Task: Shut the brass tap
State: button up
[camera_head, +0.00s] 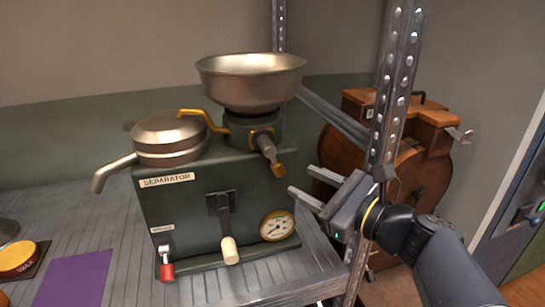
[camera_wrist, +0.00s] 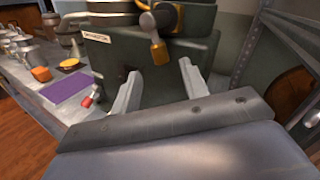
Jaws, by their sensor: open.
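The brass tap (camera_head: 266,146) sits under the metal bowl (camera_head: 250,80) on the dark green separator (camera_head: 190,205). Its lever slants forward and down, ending in an orange-brown tip. In the wrist view the tap (camera_wrist: 155,42) shows ahead at the top, its lever hanging down between the finger lines. My gripper (camera_head: 301,180) is open and empty, to the right of and slightly below the lever tip in the head view, with its fingers pointing at the separator. The fingers also show in the wrist view (camera_wrist: 159,72). No contact with the tap is visible.
A perforated metal post (camera_head: 394,85) stands close by my arm on the right. The separator front carries a crank (camera_head: 224,222), a red-tipped lever (camera_head: 166,268) and a round gauge (camera_head: 277,226). A purple sheet (camera_head: 68,279) and wax tin (camera_head: 17,258) lie left. A wooden machine (camera_head: 420,160) stands behind the post.

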aim_at(282, 170)
jog(key=b+x, duration=0.1)
jog(key=x, duration=0.7)
jog(key=shift+w+a, duration=0.1)
grip_shut()
dwell(0.4)
